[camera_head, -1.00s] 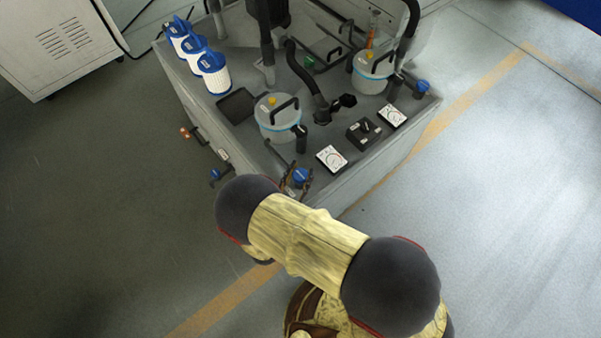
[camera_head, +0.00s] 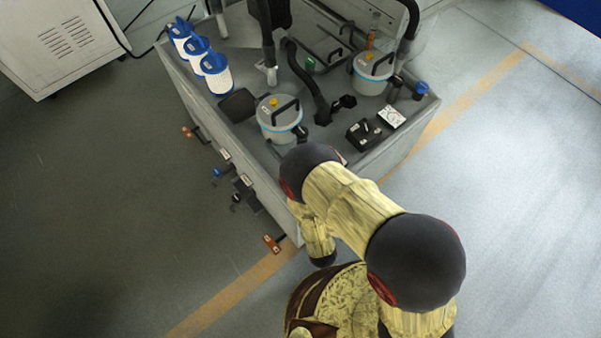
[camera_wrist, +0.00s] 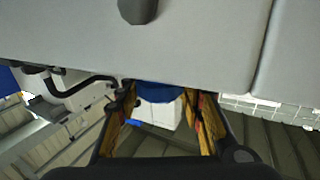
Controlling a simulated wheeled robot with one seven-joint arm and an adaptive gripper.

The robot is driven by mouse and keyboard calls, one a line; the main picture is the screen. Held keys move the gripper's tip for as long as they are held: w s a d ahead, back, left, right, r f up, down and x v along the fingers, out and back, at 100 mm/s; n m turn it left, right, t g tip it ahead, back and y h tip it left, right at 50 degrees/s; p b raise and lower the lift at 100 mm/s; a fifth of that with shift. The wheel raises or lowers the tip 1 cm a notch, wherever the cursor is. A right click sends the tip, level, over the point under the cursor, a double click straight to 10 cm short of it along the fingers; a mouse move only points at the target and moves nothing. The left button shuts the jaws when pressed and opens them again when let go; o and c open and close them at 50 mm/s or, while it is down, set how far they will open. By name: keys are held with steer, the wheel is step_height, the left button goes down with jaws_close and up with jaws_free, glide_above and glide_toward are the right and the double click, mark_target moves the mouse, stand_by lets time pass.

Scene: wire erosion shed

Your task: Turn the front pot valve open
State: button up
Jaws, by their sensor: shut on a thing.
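The front pot (camera_head: 274,127), a whitish pot with a pale blue band and black handle, stands on the grey unit in the head view. Its blue valve knob is hidden there behind my arm. In the wrist view a blue rounded knob (camera_wrist: 158,92) sits between the two brown-yellow fingers of my gripper (camera_wrist: 164,103), which are shut on it. The fingers flank the knob on left and right. How far the knob is turned cannot be told. My gripper is hidden in the head view.
A second pot (camera_head: 371,83) and another blue knob (camera_head: 421,88) stand farther back right. A black control box (camera_head: 363,133) and a white gauge card (camera_head: 392,117) lie near the right edge. White filter cartridges (camera_head: 216,76) line the left. Small fittings (camera_head: 240,185) stick out from the left side.

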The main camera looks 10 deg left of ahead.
steer(key=n+g+y, duration=0.5)
steer(key=y, duration=0.2)
steer(key=shift+w+n+g+b, duration=0.1)
steer(key=shift+n+g+b, duration=0.2)
steer(key=shift+n+b, duration=0.1)
steer(key=shift+s+a+n+g+y+b, duration=0.1)
steer(key=shift+n+g+y+b, duration=0.3)
steer(key=shift+n+g+y, duration=0.7)
steer(key=shift+s+n+g+y+b, duration=0.1)
steer(key=shift+n+g+y+b, duration=0.3)
steer(key=shift+n+g, duration=1.25)
steer(key=shift+m+g, duration=0.35)
steer(key=shift+g, duration=0.3)
steer(key=o, duration=1.2)
steer(key=v, duration=1.2)
steer(key=shift+f, duration=0.1)
